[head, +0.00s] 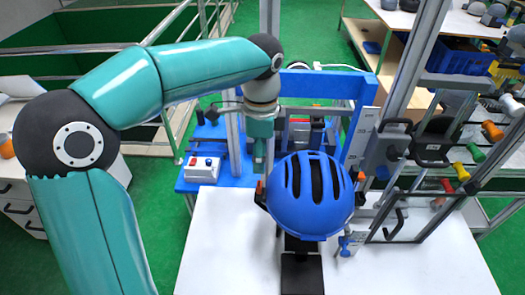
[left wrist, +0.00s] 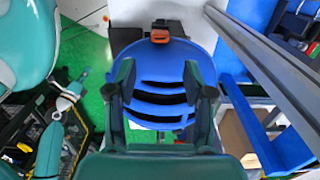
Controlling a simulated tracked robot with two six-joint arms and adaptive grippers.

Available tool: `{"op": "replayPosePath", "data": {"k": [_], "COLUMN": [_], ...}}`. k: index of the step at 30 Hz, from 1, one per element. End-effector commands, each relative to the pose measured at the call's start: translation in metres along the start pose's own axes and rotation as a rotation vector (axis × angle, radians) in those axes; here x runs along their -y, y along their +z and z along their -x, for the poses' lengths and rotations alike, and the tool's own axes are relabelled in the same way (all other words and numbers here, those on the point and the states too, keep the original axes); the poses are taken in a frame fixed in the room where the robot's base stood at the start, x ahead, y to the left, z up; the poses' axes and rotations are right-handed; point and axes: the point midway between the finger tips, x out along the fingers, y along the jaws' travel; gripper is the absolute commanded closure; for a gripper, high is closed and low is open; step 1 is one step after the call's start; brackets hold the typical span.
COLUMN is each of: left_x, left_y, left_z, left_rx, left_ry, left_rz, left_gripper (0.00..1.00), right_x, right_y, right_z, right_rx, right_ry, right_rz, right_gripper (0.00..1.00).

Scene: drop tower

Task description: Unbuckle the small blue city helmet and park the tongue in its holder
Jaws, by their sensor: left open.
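The small blue city helmet (head: 310,197) sits on a black stand (head: 301,268) at the white table, its dark vent slots facing up. It also shows in the left wrist view (left wrist: 160,115). My left gripper (head: 262,178) is at the helmet's left side, pointing down. In the left wrist view its two dark fingers (left wrist: 160,88) are spread apart in front of the helmet, with nothing seen gripped between them. An orange and black piece (left wrist: 160,34), which may be the buckle, shows past the helmet's edge. The strap and tongue cannot be made out. My right gripper is not seen.
A small blue and white stand (head: 350,243) is right of the helmet; I cannot tell whether it is the holder. A blue frame (head: 325,84) and metal posts rise behind. A white switch box (head: 202,169) is left. The white table (head: 410,262) is clear at front right.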

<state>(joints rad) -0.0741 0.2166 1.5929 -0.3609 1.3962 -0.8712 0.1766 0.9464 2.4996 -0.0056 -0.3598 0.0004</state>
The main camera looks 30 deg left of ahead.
Motion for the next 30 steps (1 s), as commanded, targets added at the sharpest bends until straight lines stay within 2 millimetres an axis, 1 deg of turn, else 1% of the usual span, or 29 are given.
{"op": "replayPosePath", "data": {"k": [1,15,21,24,30], "left_x": [0.000,0.000,0.000,0.000,0.000], "left_y": [0.000,0.002,0.002,0.002,0.002], "left_z": [-0.012,-0.068,-0.088,-0.095,-0.100], "left_rx": [0.000,-0.001,0.001,0.000,0.000], "left_ry": [0.000,0.000,0.001,0.000,0.000], "left_rz": [0.001,0.004,0.004,0.004,0.004], "left_gripper": [0.48,0.48,0.48,0.48,0.48], "right_x": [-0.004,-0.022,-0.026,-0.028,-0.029], "right_y": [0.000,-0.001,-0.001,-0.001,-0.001], "right_z": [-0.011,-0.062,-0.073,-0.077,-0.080], "right_rx": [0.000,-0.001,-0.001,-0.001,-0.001], "right_ry": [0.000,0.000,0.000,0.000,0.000], "right_rz": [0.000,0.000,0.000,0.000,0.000], "right_gripper": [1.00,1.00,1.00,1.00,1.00]}}
